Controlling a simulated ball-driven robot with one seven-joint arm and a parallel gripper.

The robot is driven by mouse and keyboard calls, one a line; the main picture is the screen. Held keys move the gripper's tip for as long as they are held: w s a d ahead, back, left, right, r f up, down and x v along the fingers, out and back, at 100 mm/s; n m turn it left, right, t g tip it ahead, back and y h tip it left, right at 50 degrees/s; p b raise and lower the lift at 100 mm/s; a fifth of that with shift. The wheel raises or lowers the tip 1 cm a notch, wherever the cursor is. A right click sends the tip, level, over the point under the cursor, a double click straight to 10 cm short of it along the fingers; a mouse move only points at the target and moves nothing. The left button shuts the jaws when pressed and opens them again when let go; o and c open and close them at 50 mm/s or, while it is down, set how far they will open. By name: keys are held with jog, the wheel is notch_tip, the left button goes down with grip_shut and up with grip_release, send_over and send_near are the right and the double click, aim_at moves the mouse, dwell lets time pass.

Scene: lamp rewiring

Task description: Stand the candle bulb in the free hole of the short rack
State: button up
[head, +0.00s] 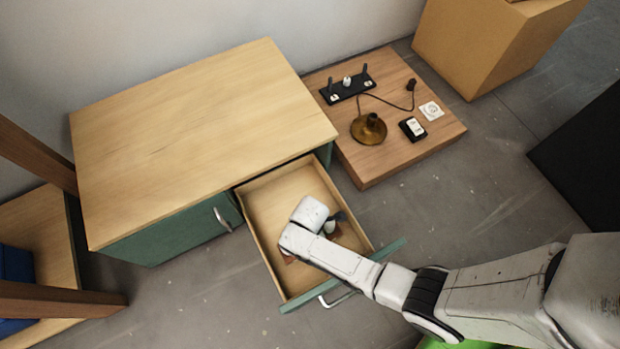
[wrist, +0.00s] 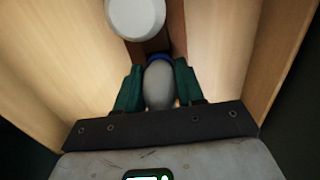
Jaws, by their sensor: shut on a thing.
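My gripper (wrist: 157,78) is shut on an elongated pale bulb (wrist: 158,88), which looks like the candle bulb, with a blue band at its far end. In the head view my gripper (head: 338,217) is inside or just above the open drawer (head: 277,203), largely hidden by my wrist. A round white bulb (wrist: 135,16) is just beyond the held one. A brown strip (wrist: 176,28) lies under these bulbs; I cannot tell whether it is a rack. A black rack (head: 338,92) with upright dark pieces and a white piece stands on the low wooden table (head: 375,161).
The drawer's wooden walls rise on both sides of my gripper. The cabinet top (head: 190,135) is bare. The low table also holds a brass lamp base (head: 368,130) with a cord, a black switch (head: 412,128) and a white plate (head: 431,111). A cardboard-coloured box (head: 480,45) stands behind.

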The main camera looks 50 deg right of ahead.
jog(key=shift+f, duration=0.2)
dwell(0.7)
jog(key=o, duration=1.1)
jog(key=shift+c, duration=0.2)
notch_tip(320, 180, up, 11)
jog(key=p, duration=0.6)
jog(key=shift+f+p, duration=0.1)
jog(key=shift+p, duration=0.2)
